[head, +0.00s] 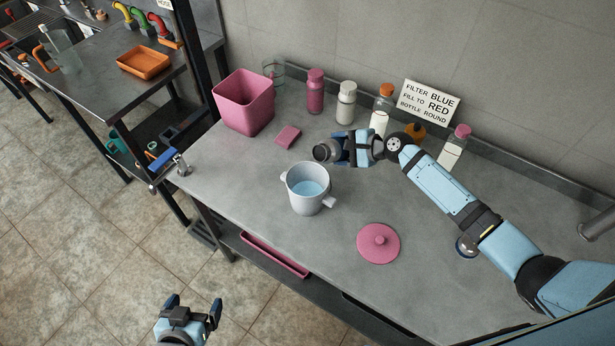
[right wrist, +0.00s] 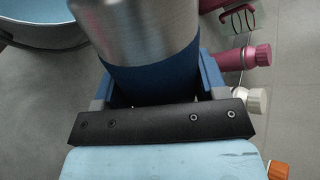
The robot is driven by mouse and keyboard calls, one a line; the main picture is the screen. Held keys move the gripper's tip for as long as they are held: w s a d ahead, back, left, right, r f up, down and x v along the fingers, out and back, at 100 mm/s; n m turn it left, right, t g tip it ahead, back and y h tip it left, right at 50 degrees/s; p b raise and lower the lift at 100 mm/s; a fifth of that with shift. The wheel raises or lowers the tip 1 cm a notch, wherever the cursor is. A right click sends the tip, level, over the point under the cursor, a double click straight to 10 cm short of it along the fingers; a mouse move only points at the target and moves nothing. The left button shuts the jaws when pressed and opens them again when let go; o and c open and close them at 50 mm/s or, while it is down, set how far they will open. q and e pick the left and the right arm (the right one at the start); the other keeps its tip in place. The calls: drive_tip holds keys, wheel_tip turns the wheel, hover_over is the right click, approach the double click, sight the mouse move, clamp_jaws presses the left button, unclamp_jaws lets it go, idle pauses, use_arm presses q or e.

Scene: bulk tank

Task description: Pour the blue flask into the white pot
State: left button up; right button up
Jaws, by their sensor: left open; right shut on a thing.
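The white pot (head: 303,203) stands uncovered on the grey counter, with light blue liquid inside. Part of its rim shows at the top left of the right wrist view (right wrist: 70,43). My right gripper (head: 347,148) is shut on the blue flask (head: 322,152), behind and right of the pot. The flask lies tilted over, its metallic end pointing left in the head view. In the right wrist view the flask (right wrist: 140,35) shows bare metal above a blue band between the fingers. No stream is visible. My left gripper (head: 194,305) is open and empty, low over the floor.
A pink lid (head: 378,246) lies right of the pot. A pink bin (head: 243,103), a pink sponge (head: 288,137) and several bottles stand along the back, near a sign (head: 429,101).

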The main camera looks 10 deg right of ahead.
sight(341, 139)
use_arm(q)
drive_tip(key=shift+r, duration=0.25)
use_arm(e)
drive_tip(key=shift+n, duration=0.3)
use_arm(q)
drive_tip(key=shift+r+p, duration=0.25)
drive_tip(key=shift+p, duration=0.1)
use_arm(e)
drive_tip(key=shift+d+r+h, duration=0.1)
drive_tip(key=shift+r+h, duration=0.2)
use_arm(q)
drive_tip(key=shift+a+r+p, duration=0.15)
drive_tip(key=shift+r+p, duration=0.1)
drive_tip(key=shift+p, duration=0.15)
use_arm(e)
drive_tip(key=shift+r+n+t, duration=0.3)
use_arm(q)
drive_tip(key=shift+r+p, duration=0.4)
use_arm(e)
drive_tip(key=shift+w+d+r+h, duration=0.1)
drive_tip(key=shift+r+h, duration=0.15)
drive_tip(key=shift+h, duration=0.15)
